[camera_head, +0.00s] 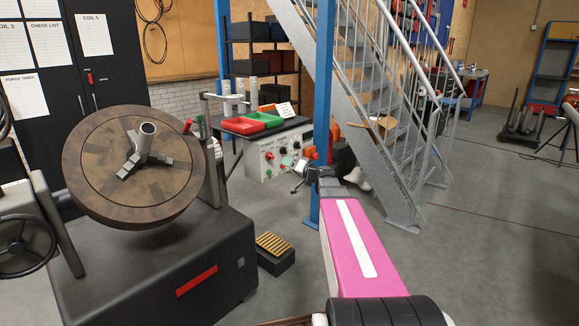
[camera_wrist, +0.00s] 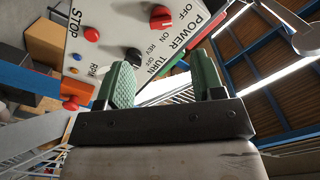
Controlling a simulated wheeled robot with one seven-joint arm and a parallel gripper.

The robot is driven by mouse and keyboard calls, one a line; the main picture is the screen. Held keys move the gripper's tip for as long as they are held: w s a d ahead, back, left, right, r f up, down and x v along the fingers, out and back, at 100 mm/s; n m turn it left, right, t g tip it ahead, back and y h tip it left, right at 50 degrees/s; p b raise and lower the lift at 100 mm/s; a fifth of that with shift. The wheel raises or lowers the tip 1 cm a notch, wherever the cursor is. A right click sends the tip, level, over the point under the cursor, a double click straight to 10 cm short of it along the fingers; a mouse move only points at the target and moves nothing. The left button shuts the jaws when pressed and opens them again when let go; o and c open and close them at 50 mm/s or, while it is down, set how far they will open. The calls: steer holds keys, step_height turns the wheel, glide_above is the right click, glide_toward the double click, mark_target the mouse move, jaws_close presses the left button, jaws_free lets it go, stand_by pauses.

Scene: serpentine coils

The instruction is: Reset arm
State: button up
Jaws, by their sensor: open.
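My arm, with a pink and white link, reaches forward from the bottom of the head view. My gripper (camera_head: 296,177) is at its far end, in front of a light control panel (camera_head: 276,155) with knobs and buttons. In the wrist view my gripper (camera_wrist: 163,85) has two green pads set apart, with nothing between them. The control panel (camera_wrist: 135,25) fills the top of that view, with STOP, POWER and TURN labels and a red knob (camera_wrist: 161,16). I cannot tell the exact gap between the fingertips and the panel.
A large round wooden wheel (camera_head: 105,190) on a dark machine base (camera_head: 150,270) stands at the left. A blue post (camera_head: 324,90) and a metal staircase (camera_head: 370,110) rise behind my gripper. A black pedal block (camera_head: 275,255) lies on the floor. Open floor (camera_head: 490,240) lies right.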

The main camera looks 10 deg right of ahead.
steer(key=s+a+f+n+g+h, duration=0.2)
steer(key=s+a+f+g, duration=0.65)
steer(key=s+f, duration=0.45)
steer(key=s+d+f+g+h, duration=0.2)
steer(key=s+f+g+h, duration=0.4)
steer(key=s+f, duration=0.5)
steer(key=s+h, duration=0.2)
steer(key=s, duration=0.2)
steer(key=shift+s+d+f+h, duration=0.2)
steer(key=shift+d+f+h, duration=0.1)
steer(key=shift+f, duration=0.1)
